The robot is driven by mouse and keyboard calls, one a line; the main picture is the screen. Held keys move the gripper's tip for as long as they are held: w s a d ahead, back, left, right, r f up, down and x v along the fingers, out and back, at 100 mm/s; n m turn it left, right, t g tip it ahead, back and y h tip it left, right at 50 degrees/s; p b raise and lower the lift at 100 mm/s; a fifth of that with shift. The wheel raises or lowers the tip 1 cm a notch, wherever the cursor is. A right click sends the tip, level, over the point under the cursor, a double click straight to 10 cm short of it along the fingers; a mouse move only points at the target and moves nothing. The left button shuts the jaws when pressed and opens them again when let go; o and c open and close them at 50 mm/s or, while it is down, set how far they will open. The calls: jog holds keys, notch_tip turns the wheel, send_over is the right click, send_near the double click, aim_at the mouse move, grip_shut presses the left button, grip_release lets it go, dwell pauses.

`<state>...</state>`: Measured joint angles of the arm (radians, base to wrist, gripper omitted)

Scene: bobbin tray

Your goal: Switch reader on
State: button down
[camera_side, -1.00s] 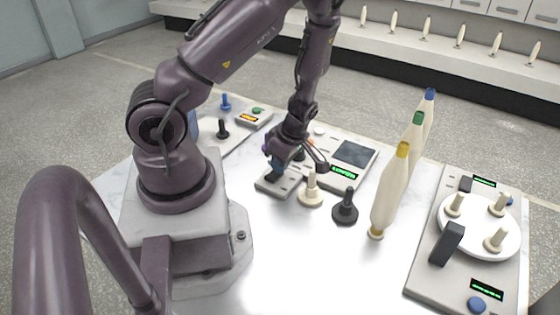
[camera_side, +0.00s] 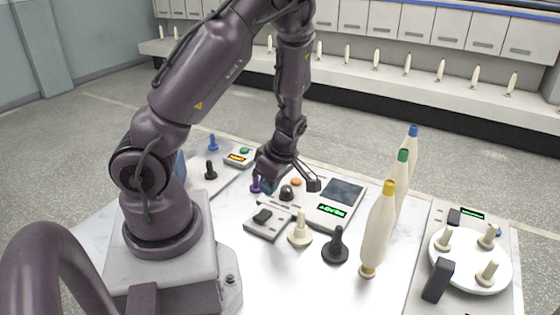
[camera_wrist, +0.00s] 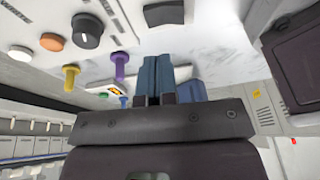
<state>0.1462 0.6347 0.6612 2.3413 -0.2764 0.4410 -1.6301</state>
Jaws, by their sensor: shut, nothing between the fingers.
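The reader (camera_side: 318,221) is a pale flat panel with a dark screen (camera_side: 343,192) and a lit green display (camera_side: 332,210). A small grey box with a dark rocker switch (camera_side: 263,215) sits at its near left. The rocker's tilt is hard to tell. The switch also shows at the top of the wrist view (camera_wrist: 163,12). My gripper (camera_side: 267,187) is shut and empty, above and behind the switch box, apart from it. Its blue fingers (camera_wrist: 158,78) are together in the wrist view.
A black knob (camera_side: 286,192) and an orange button (camera_side: 296,182) are on the reader panel. A cream peg (camera_side: 300,229) and a black peg (camera_side: 335,246) stand in front. Tall cream bobbins (camera_side: 379,230) stand right. A turntable unit (camera_side: 470,262) is far right. A purple peg (camera_wrist: 120,66) is close to my fingers.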

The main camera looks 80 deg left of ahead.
jog(key=w+a+v, duration=0.1)
jog(key=v, duration=0.7)
jog(key=shift+w, duration=0.1)
jog(key=d+r+m+t+h, duration=0.15)
jog(key=d+r+m, duration=0.25)
jog(key=d+m, duration=0.9)
jog(key=s+d+r+m+t, duration=0.1)
jog(key=s+r+m+t, duration=0.1)
jog(key=r+m, duration=0.5)
jog(key=s+d+r+m+t, duration=0.1)
jog(key=s+r+m+t, duration=0.1)
jog(key=r+m+t, duration=0.3)
notch_tip(320, 180, up, 2)
jog(key=shift+s+r+m, duration=0.1)
jog(key=shift+s+m, duration=0.25)
jog(key=shift+m, duration=0.55)
